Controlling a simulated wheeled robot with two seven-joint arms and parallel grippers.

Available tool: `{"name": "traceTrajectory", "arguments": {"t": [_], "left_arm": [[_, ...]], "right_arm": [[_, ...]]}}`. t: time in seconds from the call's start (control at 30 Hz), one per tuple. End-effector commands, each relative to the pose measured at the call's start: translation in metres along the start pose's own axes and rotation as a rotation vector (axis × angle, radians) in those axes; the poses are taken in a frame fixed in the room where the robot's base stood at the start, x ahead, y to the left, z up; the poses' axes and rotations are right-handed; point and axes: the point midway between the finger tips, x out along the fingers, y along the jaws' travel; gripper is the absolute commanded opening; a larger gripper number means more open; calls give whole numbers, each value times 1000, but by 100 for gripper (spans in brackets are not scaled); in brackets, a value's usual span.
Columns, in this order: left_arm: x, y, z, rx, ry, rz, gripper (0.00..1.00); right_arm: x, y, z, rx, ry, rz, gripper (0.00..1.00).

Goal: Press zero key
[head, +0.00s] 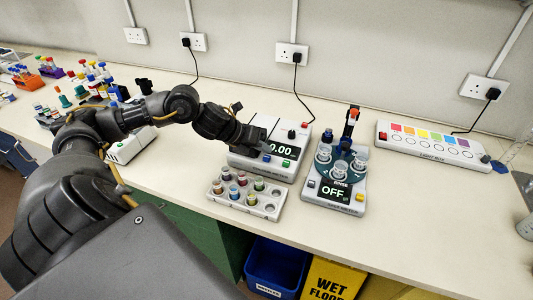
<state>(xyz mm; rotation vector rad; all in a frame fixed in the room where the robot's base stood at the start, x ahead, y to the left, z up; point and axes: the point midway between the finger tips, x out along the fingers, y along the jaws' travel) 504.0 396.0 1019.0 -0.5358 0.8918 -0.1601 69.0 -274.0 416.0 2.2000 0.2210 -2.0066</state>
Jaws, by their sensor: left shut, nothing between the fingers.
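The white balance (238,160) stands on the bench in the middle of the head view, its dark display (287,150) reading what looks like "0.00", partly covered. A green key (285,163) and a small blue key (267,158) sit on its front below the display; their labels are too small to read. My left gripper (265,148) is shut and empty, over the balance's front left part, its tip at the display's left edge close above the blue key. I cannot tell whether it touches. My right gripper is not in view.
A vial rack (225,198) stands directly in front of the balance. A device reading "OFF" (313,190) stands to its right, and a light box (400,132) lies farther right. Tubes and bottles crowd the left bench. A power cable (299,85) runs down to the balance's back.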

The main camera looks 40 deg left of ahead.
Motion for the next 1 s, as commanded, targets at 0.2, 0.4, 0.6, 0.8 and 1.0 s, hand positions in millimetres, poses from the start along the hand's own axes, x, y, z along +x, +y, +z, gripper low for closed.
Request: {"name": "traceTrajectory", "arguments": {"t": [0.2, 0.4, 0.6, 0.8, 1.0], "left_arm": [[-2, -2, 2, 0, -1, 0, 0], [-14, -11, 11, 0, -2, -1, 0], [-30, -22, 22, 1, -2, 0, 0], [-42, -30, 31, 0, -1, 0, 0], [-42, -30, 30, 0, -1, 0, 0]], "right_arm": [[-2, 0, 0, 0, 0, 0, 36], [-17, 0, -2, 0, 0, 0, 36], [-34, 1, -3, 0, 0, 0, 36], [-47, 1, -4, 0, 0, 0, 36], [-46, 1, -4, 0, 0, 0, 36]]}}
